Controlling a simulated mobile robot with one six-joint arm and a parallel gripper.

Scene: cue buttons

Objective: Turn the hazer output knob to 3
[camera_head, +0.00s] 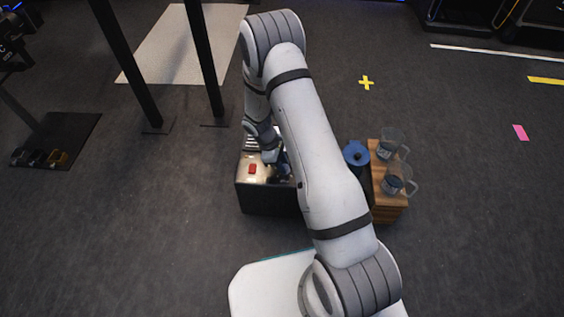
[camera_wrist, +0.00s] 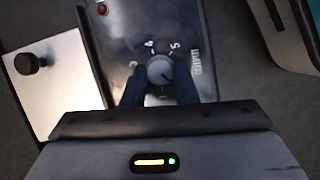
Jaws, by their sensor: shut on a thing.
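The hazer output knob (camera_wrist: 160,69) is a round grey knob on a dark panel (camera_wrist: 128,28) in the wrist view. The numbers 3, 4 and 5 show in an arc above it; lower numbers are hidden or unclear. A small dark mark seems to lie on the knob's lower right, but I cannot tell which number it points to. My gripper (camera_wrist: 160,80) has its dark fingers on either side of the knob, shut on it. In the head view my gripper (camera_head: 279,166) is down at the dark case (camera_head: 265,201), and my arm hides the knob.
A pale panel (camera_wrist: 70,80) with a black knob (camera_wrist: 29,63) lies left of the dark panel. A blue lidded container (camera_head: 356,154) and glass jugs on a wooden box (camera_head: 389,211) stand to the right.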

